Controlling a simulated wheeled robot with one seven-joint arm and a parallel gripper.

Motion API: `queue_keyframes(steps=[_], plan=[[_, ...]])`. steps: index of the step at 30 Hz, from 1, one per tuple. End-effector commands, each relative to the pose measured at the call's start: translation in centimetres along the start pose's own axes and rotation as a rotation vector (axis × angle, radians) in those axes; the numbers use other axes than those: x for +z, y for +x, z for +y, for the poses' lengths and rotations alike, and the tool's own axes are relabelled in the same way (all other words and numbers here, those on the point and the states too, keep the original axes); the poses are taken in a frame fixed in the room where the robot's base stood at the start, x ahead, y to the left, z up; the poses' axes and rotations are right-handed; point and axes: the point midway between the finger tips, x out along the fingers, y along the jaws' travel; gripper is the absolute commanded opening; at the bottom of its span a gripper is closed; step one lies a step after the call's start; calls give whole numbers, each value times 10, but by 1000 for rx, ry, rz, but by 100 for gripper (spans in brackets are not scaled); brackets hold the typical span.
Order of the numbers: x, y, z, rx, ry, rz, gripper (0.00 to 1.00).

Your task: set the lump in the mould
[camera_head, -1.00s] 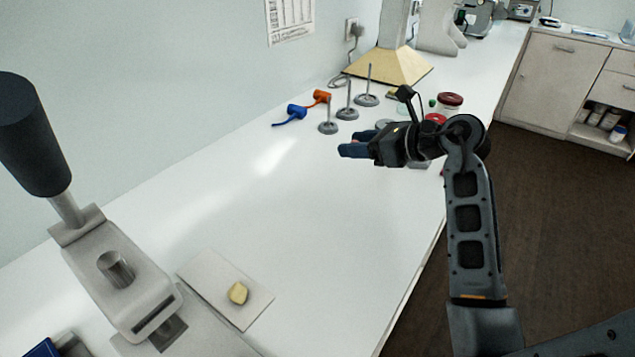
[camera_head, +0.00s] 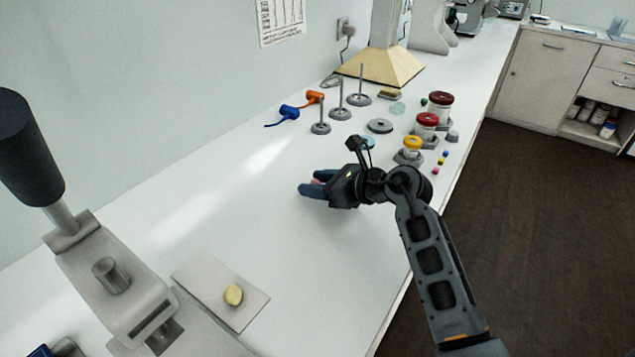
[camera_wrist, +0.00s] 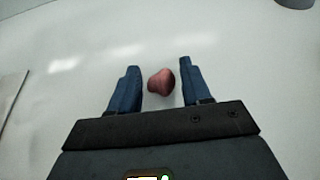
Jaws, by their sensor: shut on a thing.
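My gripper (camera_head: 312,184) is over the white bench top, right of the middle. In the head view only a bit of pink (camera_head: 315,181) shows between the fingers. I cannot tell for certain which thing is the mould.
A grey press (camera_head: 125,300) with a thick black handle (camera_head: 28,145) stands at the left. Stemmed grey discs (camera_head: 320,128), blue (camera_head: 289,113) and orange (camera_head: 314,97) tools and red-lidded jars (camera_head: 427,120) stand farther back. Bare bench lies between gripper and plate.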

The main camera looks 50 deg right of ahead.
Motion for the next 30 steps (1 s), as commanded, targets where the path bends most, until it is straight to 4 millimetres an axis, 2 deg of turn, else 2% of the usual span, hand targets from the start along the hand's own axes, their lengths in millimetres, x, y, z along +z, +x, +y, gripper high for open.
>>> queue_keyframes(steps=[6, 7, 14, 24, 30], plan=[[-2, 1, 0, 0, 1, 0, 19], [-2, 1, 0, 0, 1, 0, 50], [-2, 1, 0, 0, 0, 0, 72], [1, -2, -1, -1, -1, -1, 74], [0, -32, -1, -3, -1, 1, 74]])
